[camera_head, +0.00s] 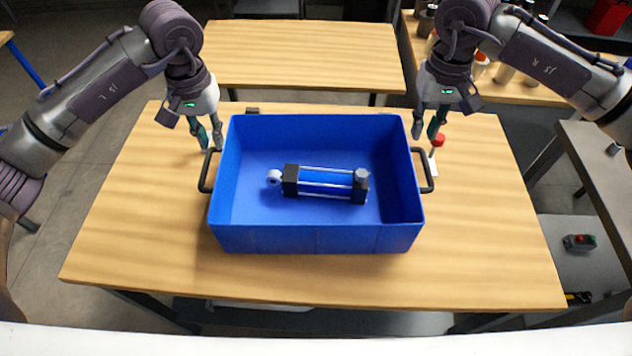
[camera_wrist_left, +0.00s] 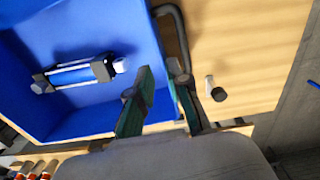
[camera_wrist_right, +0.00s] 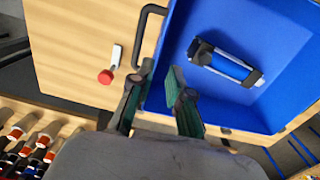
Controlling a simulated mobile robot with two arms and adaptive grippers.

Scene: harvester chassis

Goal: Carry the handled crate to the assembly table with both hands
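The blue handled crate (camera_head: 315,240) sits flat on a wooden table, with a black handle on each short side. A black and silver cylinder (camera_head: 325,183) lies inside it. My left gripper (camera_head: 212,147) is above the back end of the left handle (camera_head: 206,172); its fingers show apart in the left wrist view (camera_wrist_left: 159,67), with nothing clearly between them. My right gripper (camera_head: 425,137) is by the back end of the right handle (camera_head: 428,172); its fingers are apart in the right wrist view (camera_wrist_right: 160,69). I cannot tell whether either gripper touches its handle.
The wooden table (camera_head: 130,235) has bare room left and right of the crate. A red-knobbed item (camera_head: 438,140) stands behind the right handle. Another bare wooden table (camera_head: 300,50) is behind. Orange and white containers (camera_head: 480,66) stand on a table at back right; a grey bench (camera_head: 600,180) is right.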

